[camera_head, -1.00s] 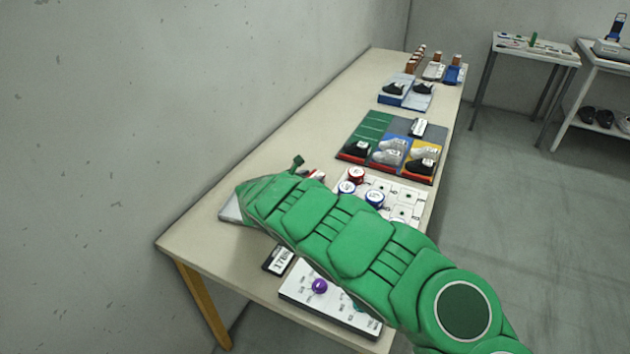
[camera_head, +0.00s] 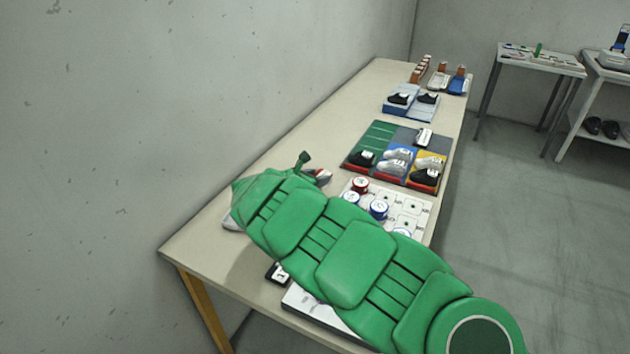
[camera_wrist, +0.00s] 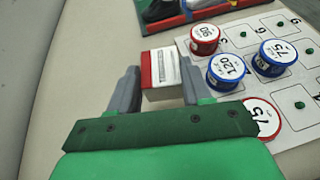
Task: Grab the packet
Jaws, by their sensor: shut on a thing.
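The packet (camera_wrist: 163,72) is a small white box with a red end and a printed label, seen in the wrist view. My gripper (camera_wrist: 160,72) is shut on it, one grey finger at each side. I cannot tell whether the packet touches the table or is held just above it.
Right of the packet, a white board (camera_wrist: 290,60) carries round red and blue tins (camera_wrist: 227,68). Beyond it on the table (camera_head: 300,150) is a coloured mat (camera_head: 372,138) with several shoes. A wall runs along the left. Bare table lies left of the gripper.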

